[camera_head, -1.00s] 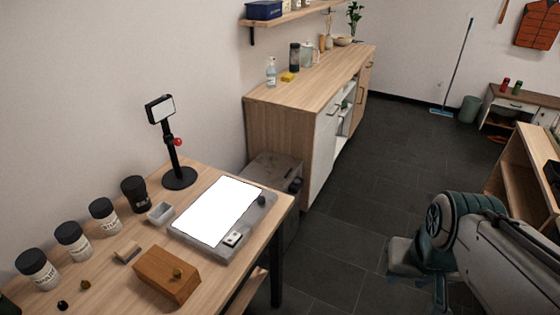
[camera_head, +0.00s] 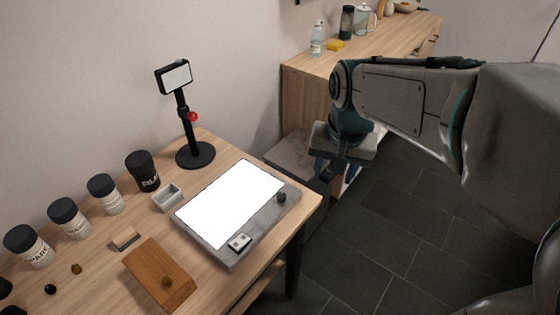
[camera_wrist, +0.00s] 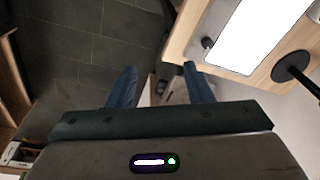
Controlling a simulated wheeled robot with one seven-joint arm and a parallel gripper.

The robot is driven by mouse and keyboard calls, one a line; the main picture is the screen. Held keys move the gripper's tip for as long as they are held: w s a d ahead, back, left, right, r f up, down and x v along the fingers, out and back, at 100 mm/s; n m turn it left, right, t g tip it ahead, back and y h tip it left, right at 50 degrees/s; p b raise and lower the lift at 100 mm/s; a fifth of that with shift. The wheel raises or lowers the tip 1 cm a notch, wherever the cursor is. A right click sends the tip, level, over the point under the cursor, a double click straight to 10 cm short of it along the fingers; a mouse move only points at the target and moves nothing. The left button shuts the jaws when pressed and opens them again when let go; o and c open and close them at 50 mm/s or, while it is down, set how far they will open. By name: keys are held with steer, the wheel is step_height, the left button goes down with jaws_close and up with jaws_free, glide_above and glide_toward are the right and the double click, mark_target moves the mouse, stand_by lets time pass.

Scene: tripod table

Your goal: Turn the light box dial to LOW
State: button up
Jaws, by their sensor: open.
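The light box (camera_head: 217,246) lies on the wooden table, a grey slab with a bright white panel. Its dark round dial (camera_head: 281,197) sits on the right end of the frame; its setting is too small to read. In the wrist view the light box (camera_wrist: 262,30) is at the upper right and the dial (camera_wrist: 207,43) is by the table edge. My gripper (camera_head: 329,172) is up beyond the table's right edge, apart from the dial. In the wrist view my gripper (camera_wrist: 158,72) has its two blue fingers wide apart with nothing between them.
A black stand with a small screen (camera_head: 176,78) rises behind the light box. A small white object (camera_head: 239,242) lies on the frame's front corner. A wooden block (camera_head: 160,275), grey dish (camera_head: 167,197) and several dark-lidded jars (camera_head: 108,195) stand left. A wooden cabinet (camera_head: 300,95) is behind.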

mark_target(281, 195)
steer(key=w+a+f+m+g+b, duration=0.2)
steer(key=w+a+f+m+b, duration=0.3)
steer(key=w+a, duration=0.55)
steer(key=shift+n, duration=0.9)
step_height(281, 195, down, 14)
steer(key=shift+s+f, duration=0.1)
steer(key=shift+f, duration=0.1)
steer(key=c, duration=1)
